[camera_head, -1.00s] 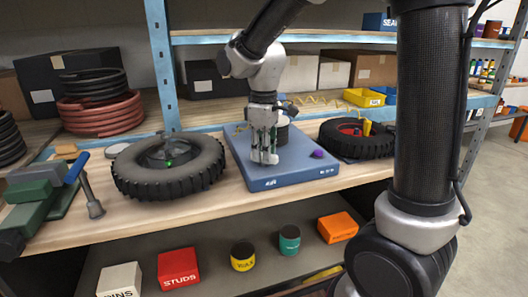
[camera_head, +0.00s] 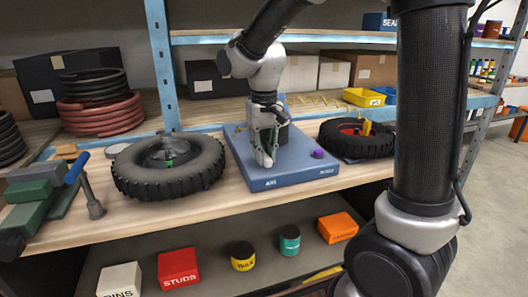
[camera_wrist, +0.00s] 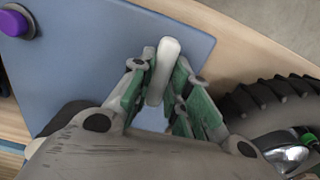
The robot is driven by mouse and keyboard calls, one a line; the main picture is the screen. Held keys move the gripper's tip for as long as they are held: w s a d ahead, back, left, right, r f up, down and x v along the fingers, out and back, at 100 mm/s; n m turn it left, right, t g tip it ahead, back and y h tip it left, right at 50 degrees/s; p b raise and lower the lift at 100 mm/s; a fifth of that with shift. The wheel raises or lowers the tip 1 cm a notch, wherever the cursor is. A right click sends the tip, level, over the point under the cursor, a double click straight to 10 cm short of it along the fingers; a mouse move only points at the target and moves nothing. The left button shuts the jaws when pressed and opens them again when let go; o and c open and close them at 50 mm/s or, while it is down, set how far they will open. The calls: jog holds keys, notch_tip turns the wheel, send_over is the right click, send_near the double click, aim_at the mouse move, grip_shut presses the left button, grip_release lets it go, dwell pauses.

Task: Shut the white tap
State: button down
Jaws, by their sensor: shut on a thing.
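The white tap's handle (camera_wrist: 165,68) is a pale elongated bar standing over the blue board in the wrist view. My gripper (camera_wrist: 160,84) has its green-padded fingers closed on the two sides of the handle. In the head view my gripper (camera_head: 264,158) points down at the middle of the blue board (camera_head: 290,178). There the fingers and the tap overlap, so the handle is hard to make out. The tap's base is hidden.
A purple knob (camera_head: 318,154) is on the board, right of my gripper. A tyre (camera_head: 170,168) lies left of the board and another tyre (camera_head: 358,139) lies right. A green vice (camera_head: 38,195) is at the far left. Cans and boxes stand on the shelf below.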

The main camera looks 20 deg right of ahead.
jog(key=shift+m, duration=0.4)
jog(key=c, duration=1.4)
grip_release()
jog(key=shift+o, duration=0.2)
jog(key=shift+r, duration=0.15)
notch_tip(320, 180, up, 12)
jog(key=shift+w, duration=0.1)
